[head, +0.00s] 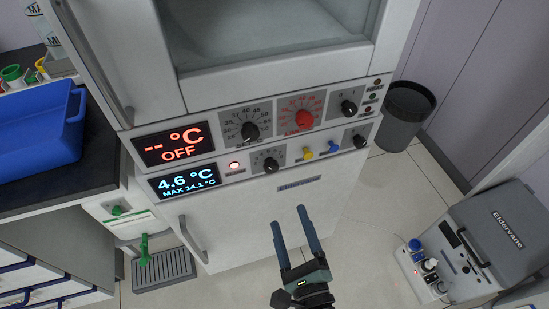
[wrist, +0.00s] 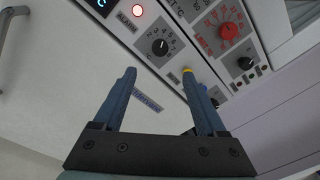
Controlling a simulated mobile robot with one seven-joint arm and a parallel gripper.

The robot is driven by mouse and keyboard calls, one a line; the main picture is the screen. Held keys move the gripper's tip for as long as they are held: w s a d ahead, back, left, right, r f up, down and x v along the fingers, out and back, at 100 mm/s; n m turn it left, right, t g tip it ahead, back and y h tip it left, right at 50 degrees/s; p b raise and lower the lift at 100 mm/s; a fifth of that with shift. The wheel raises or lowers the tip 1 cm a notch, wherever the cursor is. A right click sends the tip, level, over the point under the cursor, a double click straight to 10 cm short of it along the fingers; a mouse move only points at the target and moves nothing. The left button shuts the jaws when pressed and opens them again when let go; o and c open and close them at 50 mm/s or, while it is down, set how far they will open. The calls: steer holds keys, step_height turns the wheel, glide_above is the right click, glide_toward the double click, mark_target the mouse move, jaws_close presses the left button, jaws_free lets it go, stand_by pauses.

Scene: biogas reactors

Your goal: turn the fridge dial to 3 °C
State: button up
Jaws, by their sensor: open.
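The fridge dial (head: 270,164) is a black knob on a grey numbered plate in the lower row of the control panel. It also shows in the wrist view (wrist: 160,47), just beyond the fingertips. Its exact setting is too small to read surely. The lower display (head: 185,181) reads 4.6 °C with MAX 14.1 °C. My gripper (head: 288,214) is open and empty, in front of the white door below the panel. In the wrist view its two blue fingers (wrist: 158,72) stand apart, with the dial above the gap between them and not touched.
The upper display (head: 175,146) reads -- °C OFF. Above the dial are a black knob (head: 250,131) and a red knob (head: 304,119). A door handle (head: 193,239) sticks out lower left.

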mark_target(273, 171)
steer(key=x, duration=1.2)
steer(key=shift+w+a, duration=0.15)
steer(key=shift+w, duration=0.25)
jaws_close()
